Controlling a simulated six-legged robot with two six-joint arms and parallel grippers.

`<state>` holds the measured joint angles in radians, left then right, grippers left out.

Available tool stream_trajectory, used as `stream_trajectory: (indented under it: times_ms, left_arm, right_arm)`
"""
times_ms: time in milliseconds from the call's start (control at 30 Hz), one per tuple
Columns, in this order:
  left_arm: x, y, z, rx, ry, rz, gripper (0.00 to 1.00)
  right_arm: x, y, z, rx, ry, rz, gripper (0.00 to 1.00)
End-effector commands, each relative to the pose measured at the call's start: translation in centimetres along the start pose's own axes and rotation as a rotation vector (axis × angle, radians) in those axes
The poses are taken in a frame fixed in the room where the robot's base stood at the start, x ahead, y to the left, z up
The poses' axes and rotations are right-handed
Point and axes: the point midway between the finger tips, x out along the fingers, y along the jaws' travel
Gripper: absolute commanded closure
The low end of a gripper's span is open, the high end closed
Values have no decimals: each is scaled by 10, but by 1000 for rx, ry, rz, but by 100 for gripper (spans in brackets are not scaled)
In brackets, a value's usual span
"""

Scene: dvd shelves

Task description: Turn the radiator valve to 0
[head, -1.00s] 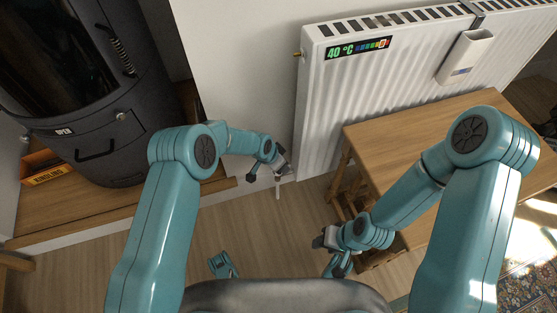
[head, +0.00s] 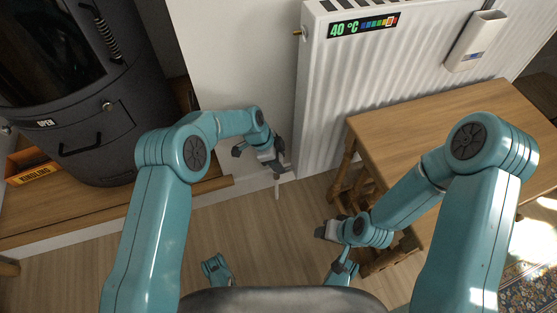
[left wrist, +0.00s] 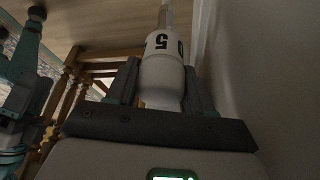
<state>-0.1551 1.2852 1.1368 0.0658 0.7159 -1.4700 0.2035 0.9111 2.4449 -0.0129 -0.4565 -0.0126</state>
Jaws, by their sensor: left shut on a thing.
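The radiator valve (left wrist: 163,75) is a white knob with black digits. In the left wrist view a 5 faces the camera, and part of another digit shows at its right edge. My left gripper (head: 281,168) is shut on the valve, with a finger on each side of the knob. In the head view the gripper hides the valve at the radiator's lower left, and a thin white pipe (head: 277,190) shows below it. The radiator (head: 330,100) is white, and its display (head: 363,25) reads 40 °C. My right gripper (head: 338,232) hangs low by the table; its jaws are unclear.
A wooden table (head: 430,115) stands before the radiator, close to my right arm. A dark stove (head: 90,130) stands on a wooden ledge (head: 60,215) at the left, with an orange kindling box (head: 35,172). Bare floor (head: 265,240) lies below my left gripper.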

Motion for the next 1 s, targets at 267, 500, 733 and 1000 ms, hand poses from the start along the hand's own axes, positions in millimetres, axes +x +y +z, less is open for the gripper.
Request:
stream_trajectory:
  times_ms: [267, 500, 733, 1000]
  left_arm:
    - [0, 0, 1, 29, -1, 11, 79]
    - [0, 0, 1, 29, -2, 12, 79]
    - [0, 0, 1, 28, -1, 12, 28]
    - [-5, 0, -2, 28, -1, 11, 28]
  right_arm:
    - [1, 0, -1, -1, 3, 0, 57]
    - [1, 0, -1, -1, 3, 0, 57]
    - [1, 0, -1, -1, 3, 0, 57]
    - [-2, -1, 0, 0, -1, 0, 57]
